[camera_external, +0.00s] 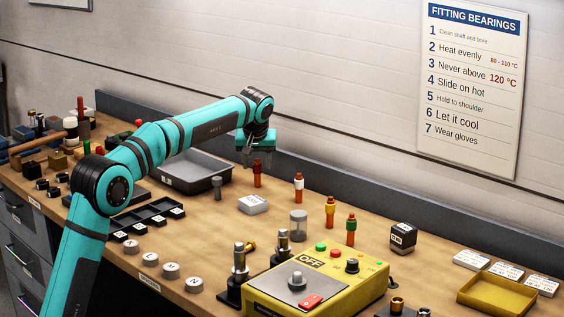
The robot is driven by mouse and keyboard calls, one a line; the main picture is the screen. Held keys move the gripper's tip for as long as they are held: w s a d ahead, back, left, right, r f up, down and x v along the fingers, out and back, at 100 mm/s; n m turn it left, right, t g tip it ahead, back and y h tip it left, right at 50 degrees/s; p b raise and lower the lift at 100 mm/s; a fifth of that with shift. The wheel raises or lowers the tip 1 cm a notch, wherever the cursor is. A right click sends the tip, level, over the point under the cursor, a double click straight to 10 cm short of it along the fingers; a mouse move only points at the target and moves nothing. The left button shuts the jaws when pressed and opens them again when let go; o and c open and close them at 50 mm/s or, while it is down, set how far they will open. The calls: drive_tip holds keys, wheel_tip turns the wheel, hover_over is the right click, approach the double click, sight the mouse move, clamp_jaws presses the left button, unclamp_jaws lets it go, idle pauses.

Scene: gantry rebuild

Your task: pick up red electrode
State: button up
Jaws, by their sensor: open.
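A row of several upright copper-coloured electrodes stands on the wooden bench, each with a different coloured band. The electrode's base still stands on the bench.
A white-tipped electrode (298,188) and a white labelled block (253,204) stand close by. A grey tray (190,172) lies to the left. A yellow control box (318,281) stands in front. The wall ledge (400,211) runs behind.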

sight(258, 174)
drive_tip(key=shift+w+x, duration=0.2)
drive_tip(key=shift+x, duration=1.35)
drive_tip(key=shift+w+x, duration=0.2)
drive_tip(key=shift+x, duration=1.4)
drive_tip(key=shift+s+r, duration=0.1)
drive_tip(key=shift+r, duration=0.1)
clamp_jaws()
